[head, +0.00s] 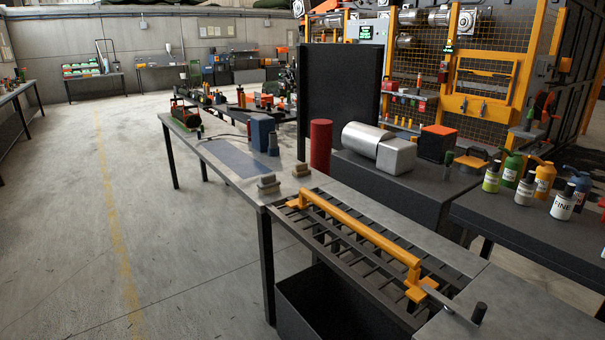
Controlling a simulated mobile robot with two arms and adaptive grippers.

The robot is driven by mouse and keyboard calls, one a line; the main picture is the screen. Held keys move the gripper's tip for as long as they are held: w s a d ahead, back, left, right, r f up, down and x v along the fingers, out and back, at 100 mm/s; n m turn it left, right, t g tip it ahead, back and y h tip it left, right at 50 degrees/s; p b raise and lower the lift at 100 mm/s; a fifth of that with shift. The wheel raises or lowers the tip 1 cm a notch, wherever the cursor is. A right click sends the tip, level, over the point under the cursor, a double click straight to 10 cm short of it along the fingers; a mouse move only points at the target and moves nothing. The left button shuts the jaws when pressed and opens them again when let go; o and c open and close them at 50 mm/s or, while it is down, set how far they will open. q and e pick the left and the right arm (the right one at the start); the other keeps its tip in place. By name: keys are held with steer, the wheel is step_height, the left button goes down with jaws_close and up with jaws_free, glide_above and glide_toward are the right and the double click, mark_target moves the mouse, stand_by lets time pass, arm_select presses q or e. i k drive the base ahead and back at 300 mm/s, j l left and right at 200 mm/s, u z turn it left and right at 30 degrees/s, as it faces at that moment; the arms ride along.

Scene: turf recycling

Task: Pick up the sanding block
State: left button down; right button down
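Two small tan-and-grey blocks sit on the grey metal workbench (228,168). The nearer block (268,184) is by the bench's left edge, just behind the slotted grate. The other block (301,170) is a little behind it and to the right. Either could be the sanding block; they are too small to tell which. Nothing covers them, and they stand apart from each other. Neither of my grippers is in view.
An orange bar (352,228) lies across the slotted grate, with a dark bin (330,305) below. A red cylinder (320,146) and a silver machine (379,147) stand behind the blocks. Several bottles (562,203) stand at right. The floor at left is clear.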

mark_target(301, 169)
steer(key=i+j+z, duration=0.1)
steer(key=i+j, duration=0.45)
steer(key=j, duration=0.2)
steer(key=i+j+z, duration=0.25)
steer(key=i+j, duration=0.2)
steer(key=j, duration=0.35)
steer(key=i+j+z, duration=0.1)
steer(key=i+j, duration=0.15)
steer(key=j, duration=0.15)
steer(key=i+j, duration=0.2)
steer(key=j, duration=0.25)
steer(key=i+j+z, duration=0.15)
steer(key=j, duration=0.3)
steer(key=i+j+z, duration=0.1)
steer(key=i+j, duration=0.15)
steer(key=j, duration=0.25)
